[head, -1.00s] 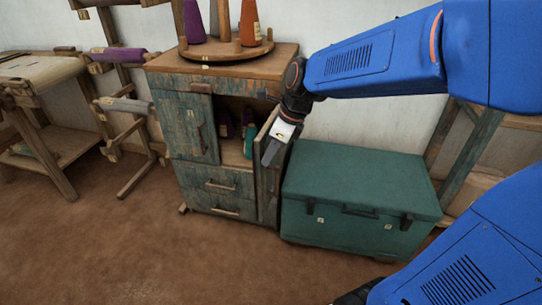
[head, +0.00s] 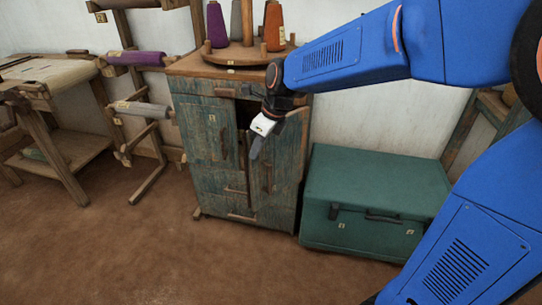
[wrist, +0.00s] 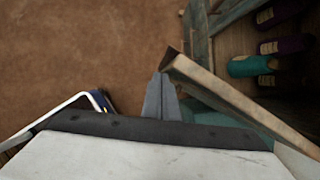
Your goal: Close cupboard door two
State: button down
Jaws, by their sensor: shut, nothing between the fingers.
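The weathered blue-green wooden cupboard (head: 210,165) stands against the wall. Its left door (head: 210,130) looks shut. Its right door (head: 284,165) is partly open, with a dark gap between it and the left door. In the wrist view the right door (wrist: 215,88) shows nearly edge-on, slanting across the open cupboard. My gripper (head: 255,152) is shut and empty, on the outer side of the right door near its free edge. In the wrist view my gripper's fingers (wrist: 158,90) are just left of that door edge; I cannot tell whether they touch it.
Inside the cupboard are a teal cone (wrist: 252,66) and several dark purple ones. A teal chest (head: 375,190) stands close on the right. A round rack with thread cones (head: 273,25) sits on the cupboard top. Brown floor (head: 150,255) in front is clear.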

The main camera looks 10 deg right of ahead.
jog(key=w+a, duration=0.2)
jog(key=w, duration=0.6)
jog(key=w+a, duration=0.3)
jog(key=w, duration=0.6)
jog(key=shift+w+a, duration=0.25)
jog(key=shift+a, duration=0.05)
